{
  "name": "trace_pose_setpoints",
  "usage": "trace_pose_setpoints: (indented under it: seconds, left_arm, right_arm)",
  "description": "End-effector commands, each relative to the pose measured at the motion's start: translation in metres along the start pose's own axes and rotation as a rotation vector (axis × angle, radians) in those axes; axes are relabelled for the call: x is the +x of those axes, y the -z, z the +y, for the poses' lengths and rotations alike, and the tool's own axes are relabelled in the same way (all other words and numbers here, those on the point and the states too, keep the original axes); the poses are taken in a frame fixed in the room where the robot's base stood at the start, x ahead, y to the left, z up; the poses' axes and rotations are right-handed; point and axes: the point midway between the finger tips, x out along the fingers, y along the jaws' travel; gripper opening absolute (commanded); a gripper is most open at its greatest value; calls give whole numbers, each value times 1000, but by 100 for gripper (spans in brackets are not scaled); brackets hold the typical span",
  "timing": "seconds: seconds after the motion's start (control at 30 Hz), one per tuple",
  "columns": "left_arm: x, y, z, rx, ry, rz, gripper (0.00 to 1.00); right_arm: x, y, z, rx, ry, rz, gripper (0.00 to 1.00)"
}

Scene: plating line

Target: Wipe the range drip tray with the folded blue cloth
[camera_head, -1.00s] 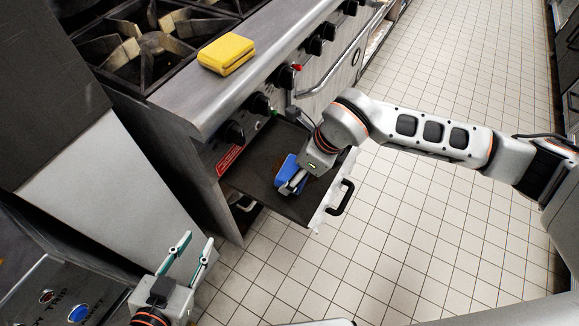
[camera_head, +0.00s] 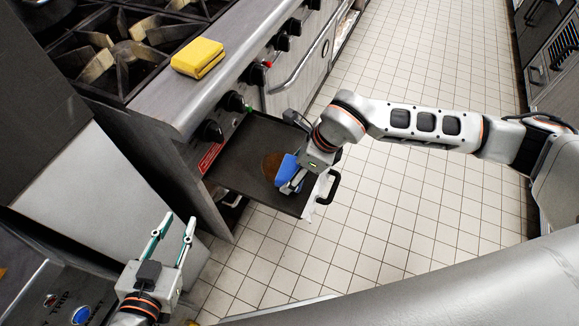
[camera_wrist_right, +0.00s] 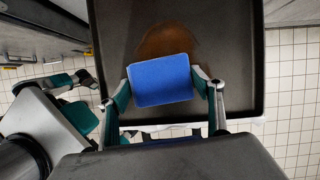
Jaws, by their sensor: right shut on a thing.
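The drip tray (camera_head: 242,150) is a dark, shallow pan pulled out below the range's knobs. A brown stain (camera_head: 271,163) lies on its floor, and it also shows in the right wrist view (camera_wrist_right: 172,42). My right gripper (camera_head: 290,184) is shut on the folded blue cloth (camera_head: 286,170), over the tray's front part. In the right wrist view the cloth (camera_wrist_right: 161,80) sits between the fingers and covers the stain's near edge. Whether the cloth presses on the tray floor I cannot tell. My left gripper (camera_head: 174,240) is open and empty, left of the tray.
Tiled floor (camera_head: 400,220) is clear to the right. A control panel (camera_head: 60,300) is at lower left.

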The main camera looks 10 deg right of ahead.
Motion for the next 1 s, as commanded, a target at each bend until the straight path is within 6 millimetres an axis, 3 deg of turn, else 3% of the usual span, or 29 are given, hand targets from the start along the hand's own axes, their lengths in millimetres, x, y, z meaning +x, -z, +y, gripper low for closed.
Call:
trace_pose_setpoints:
  seconds: [0.53,1.0]
  left_arm:
    - [0,-6,2,-2,-2,-8,28]
    - [0,0,0,0,0,0,28]
  right_arm:
    - [2,7,-29,6,-2,10,48]
    - [12,-27,-31,2,-2,6,48]
